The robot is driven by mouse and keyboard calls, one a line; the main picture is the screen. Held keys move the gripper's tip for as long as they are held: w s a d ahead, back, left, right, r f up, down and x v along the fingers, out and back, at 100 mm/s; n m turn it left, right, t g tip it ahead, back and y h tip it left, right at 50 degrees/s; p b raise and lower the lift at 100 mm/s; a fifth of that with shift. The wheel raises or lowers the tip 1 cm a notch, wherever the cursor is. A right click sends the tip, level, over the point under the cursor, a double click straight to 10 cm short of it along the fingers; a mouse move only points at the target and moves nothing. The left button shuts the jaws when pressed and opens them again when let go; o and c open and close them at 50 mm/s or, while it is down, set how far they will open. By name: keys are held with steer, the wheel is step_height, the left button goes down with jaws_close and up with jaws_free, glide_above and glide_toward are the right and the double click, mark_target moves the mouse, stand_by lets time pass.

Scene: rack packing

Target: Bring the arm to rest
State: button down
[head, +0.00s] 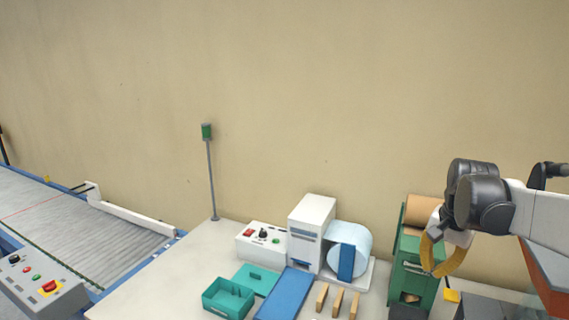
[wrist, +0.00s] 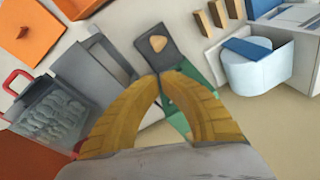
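My gripper (head: 436,274) has yellow curved fingers and hangs at the right of the head view, in front of a green dispenser (head: 412,275). Its arm reaches in from the right edge. In the wrist view, the two fingertips of my gripper (wrist: 158,76) come together, with no object seen between them. The green dispenser shows partly behind the fingers in the wrist view. The gripper appears raised above the table, clear of the things below it.
A white table (head: 150,290) bears a white printer (head: 312,222), a pale blue roll (head: 349,240), a teal box (head: 228,298), a blue plate (head: 285,295) and wooden blocks (head: 337,302). An orange container (head: 548,285) stands at right. A conveyor (head: 75,220) lies at left.

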steer(key=s+a+f+n+t+b, duration=0.2)
steer(key=s+a+f+n, duration=0.1)
steer(key=s+a, duration=0.5)
steer(key=s+a+f+n+t+b, duration=0.2)
steer(key=s+a+n, duration=0.4)
steer(key=s+a, duration=0.3)
step_height(320, 180, down, 2)
steer(key=shift+s+a+n+t+b, duration=0.15)
steer(key=shift+s+n+t+b, duration=0.2)
steer(key=shift+t, duration=0.25)
stand_by(2.2)
